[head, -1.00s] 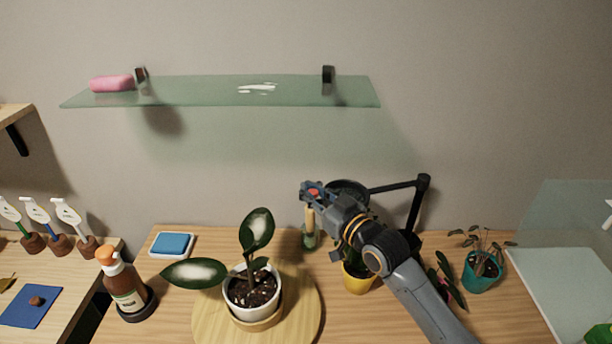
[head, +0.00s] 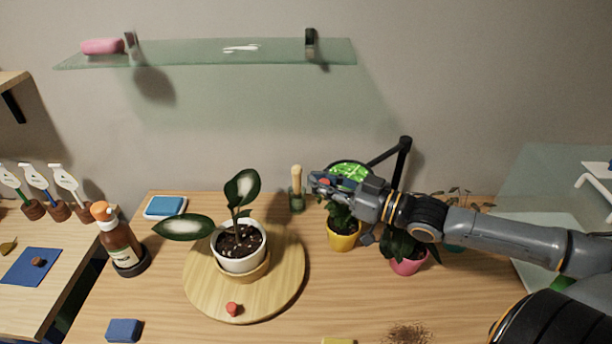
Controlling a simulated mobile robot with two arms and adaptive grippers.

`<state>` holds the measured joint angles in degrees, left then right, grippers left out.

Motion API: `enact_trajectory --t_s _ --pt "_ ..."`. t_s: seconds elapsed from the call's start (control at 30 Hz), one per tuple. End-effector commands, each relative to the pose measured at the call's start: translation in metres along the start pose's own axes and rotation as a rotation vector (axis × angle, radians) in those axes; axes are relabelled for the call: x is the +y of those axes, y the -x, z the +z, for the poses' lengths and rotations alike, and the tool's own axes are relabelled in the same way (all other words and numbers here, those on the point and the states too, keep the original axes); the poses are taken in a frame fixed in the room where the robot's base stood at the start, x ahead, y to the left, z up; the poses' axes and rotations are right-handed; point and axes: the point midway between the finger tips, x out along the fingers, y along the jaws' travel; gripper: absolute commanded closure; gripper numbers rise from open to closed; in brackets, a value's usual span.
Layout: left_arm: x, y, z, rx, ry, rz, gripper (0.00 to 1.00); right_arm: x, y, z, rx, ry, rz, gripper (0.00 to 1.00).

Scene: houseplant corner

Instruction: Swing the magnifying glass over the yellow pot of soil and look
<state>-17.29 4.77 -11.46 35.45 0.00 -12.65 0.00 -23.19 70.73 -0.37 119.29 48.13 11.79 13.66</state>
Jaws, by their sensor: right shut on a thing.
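The magnifying glass (head: 349,171) is a black ring on a jointed black arm, upright at the back of the table. Its lens shows bright green leaves. The yellow pot (head: 343,242) stands just below it in the picture, with green leaves above its rim; its soil is hidden. My right gripper (head: 318,182) reaches in from the right and is shut at the left front edge of the ring. It covers part of the ring, so the exact grip is hard to see. My left gripper is not in view.
A pink pot (head: 408,266) sits under my right forearm. A white potted plant (head: 238,262) stands on a round wooden board (head: 205,292). A glass with a wooden-handled tool (head: 297,190) is close left of the gripper. A glass shelf (head: 200,54) hangs above.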

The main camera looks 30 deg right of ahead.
Motion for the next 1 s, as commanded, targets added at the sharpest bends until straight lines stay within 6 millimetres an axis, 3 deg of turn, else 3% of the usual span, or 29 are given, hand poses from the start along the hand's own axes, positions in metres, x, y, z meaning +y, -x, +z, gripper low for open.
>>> enact_trajectory --t_s 0.2,0.67,0.7,0.83,1.0 --pt "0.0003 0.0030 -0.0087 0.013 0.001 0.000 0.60 0.0022 0.0081 -0.0021 0.002 0.005 -0.017 1.00" --pt "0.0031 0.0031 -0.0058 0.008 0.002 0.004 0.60 0.0025 0.0097 -0.0029 0.007 0.005 -0.021 1.00" --pt "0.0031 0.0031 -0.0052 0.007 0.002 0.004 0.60 0.0026 0.0097 -0.0030 0.007 0.005 -0.021 0.83" --pt "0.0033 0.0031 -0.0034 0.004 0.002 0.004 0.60 0.0019 0.0097 -0.0024 0.005 0.004 -0.022 0.58" --pt "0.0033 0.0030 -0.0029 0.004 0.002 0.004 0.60 0.0008 0.0099 -0.0014 0.003 0.003 -0.023 0.58"
